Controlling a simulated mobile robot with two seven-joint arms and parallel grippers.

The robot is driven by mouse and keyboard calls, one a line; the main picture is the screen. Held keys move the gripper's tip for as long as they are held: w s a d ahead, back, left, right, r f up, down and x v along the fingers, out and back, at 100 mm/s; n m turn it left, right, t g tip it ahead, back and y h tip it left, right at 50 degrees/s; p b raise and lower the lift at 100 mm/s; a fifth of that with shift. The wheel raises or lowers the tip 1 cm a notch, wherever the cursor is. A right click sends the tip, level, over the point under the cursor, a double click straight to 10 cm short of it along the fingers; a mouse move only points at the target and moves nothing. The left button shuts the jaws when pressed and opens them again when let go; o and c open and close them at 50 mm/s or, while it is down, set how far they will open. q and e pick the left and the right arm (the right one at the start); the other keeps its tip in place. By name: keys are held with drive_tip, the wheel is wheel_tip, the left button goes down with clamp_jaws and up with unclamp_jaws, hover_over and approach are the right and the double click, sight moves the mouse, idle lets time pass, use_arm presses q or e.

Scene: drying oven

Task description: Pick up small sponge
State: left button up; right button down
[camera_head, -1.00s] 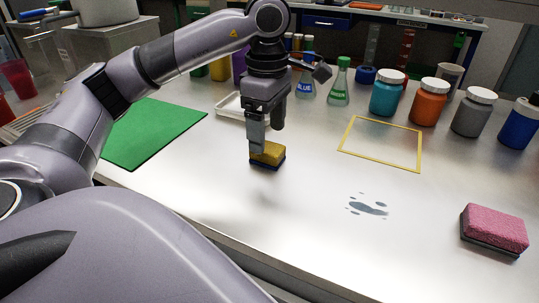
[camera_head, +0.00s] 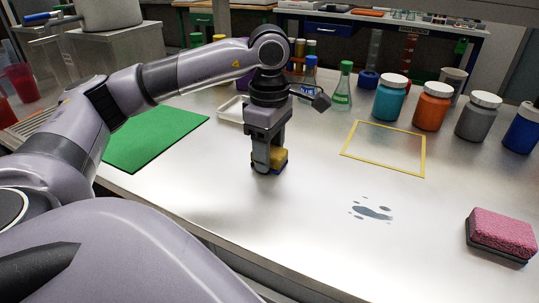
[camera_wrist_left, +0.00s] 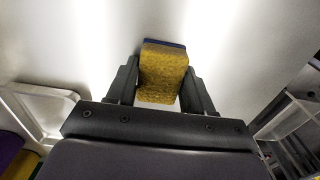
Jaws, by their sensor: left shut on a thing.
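The small sponge (camera_head: 281,157), yellow with a dark blue base, is at the middle of the steel table, partly hidden behind a finger of my left gripper (camera_head: 268,163). The gripper points straight down and is shut on the sponge. In the left wrist view the yellow sponge (camera_wrist_left: 163,75) sits between the two fingers. It is at table level; I cannot tell whether it is clear of the surface. A larger pink sponge (camera_head: 503,231) with a dark base lies at the right. My right gripper is not in view.
A green mat (camera_head: 150,138) lies at the left, a white tray (camera_head: 231,112) behind the gripper. A yellow frame (camera_head: 424,160) and a grey spill (camera_head: 372,212) are to the right. Flasks and lidded jars (camera_head: 432,110) line the back. The front middle is clear.

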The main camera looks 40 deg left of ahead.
use_arm(q)
drive_tip(key=shift+r, duration=0.15)
